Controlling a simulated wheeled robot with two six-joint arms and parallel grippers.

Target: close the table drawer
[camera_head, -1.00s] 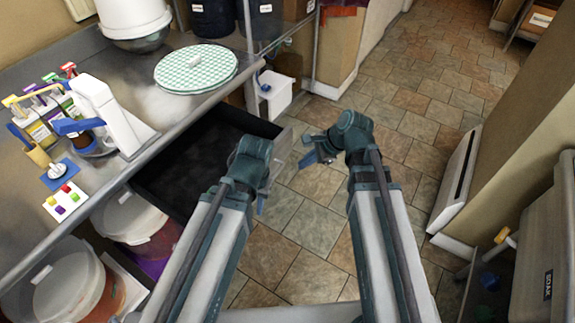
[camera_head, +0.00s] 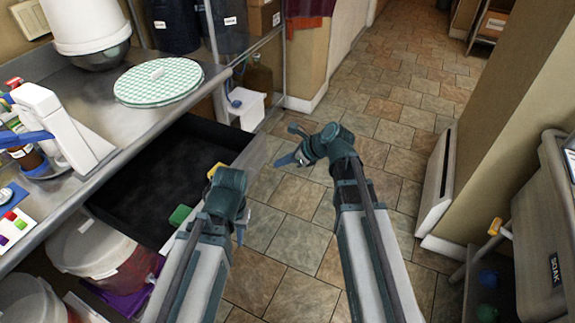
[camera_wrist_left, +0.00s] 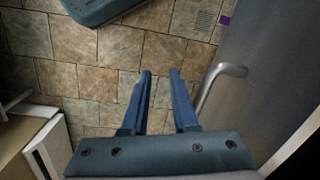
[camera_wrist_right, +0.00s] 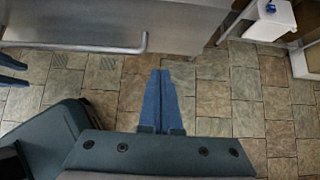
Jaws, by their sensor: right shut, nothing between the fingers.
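The table drawer (camera_head: 165,160) stands open, pulled out from under the metal table (camera_head: 140,120). Its inside is dark. Its metal front (camera_wrist_left: 270,60) and bar handle (camera_wrist_left: 222,72) are at the right of the left wrist view. The handle also shows at the upper left of the right wrist view (camera_wrist_right: 90,48). My left gripper (camera_wrist_left: 160,72) is open and empty, beside the handle and apart from it. My right gripper (camera_wrist_right: 160,72) is shut and empty over the floor, in front of the drawer. In the head view, my left wrist hides part of the drawer front.
A yellow block (camera_head: 213,171) and a green block (camera_head: 181,215) show near the drawer's front side, partly hidden. Lidded buckets (camera_head: 100,255) stand below the drawer. A white bin (camera_head: 246,108) is beyond it. Tiled floor (camera_head: 300,250) is clear to the right, up to a wall.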

